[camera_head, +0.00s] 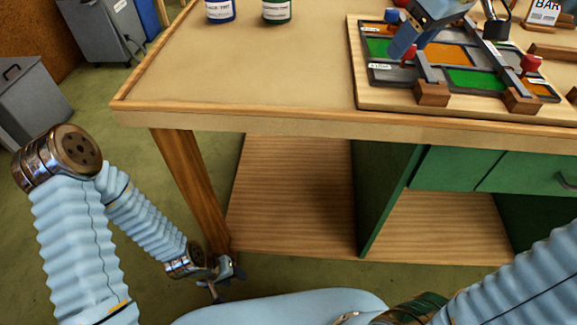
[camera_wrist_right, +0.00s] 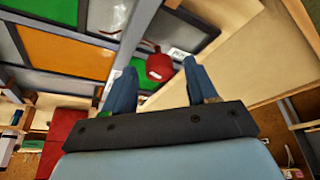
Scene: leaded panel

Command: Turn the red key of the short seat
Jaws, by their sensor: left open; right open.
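The leaded panel (camera_head: 360,95), with green and orange panes between grey bars, lies on a wooden board on the table. A red key (camera_head: 530,62) stands at its right side. Another red key (camera_wrist_right: 160,66) shows in the right wrist view, between and beyond the fingertips, beside a small white label too blurred to read. My right gripper (camera_head: 403,44) is open above the panel's left part; its fingers partly hide the key there. Whether they touch that key I cannot tell. My left gripper (camera_head: 222,281) is open and empty, low beside the table leg, far from the panel.
A blue-labelled can (camera_head: 221,10) and a green-labelled can (camera_head: 277,10) stand at the table's back. Wooden blocks (camera_head: 432,94) sit at the panel's front edge. A BAR sign (camera_head: 543,12) stands back right. The table's left part (camera_head: 240,75) is clear.

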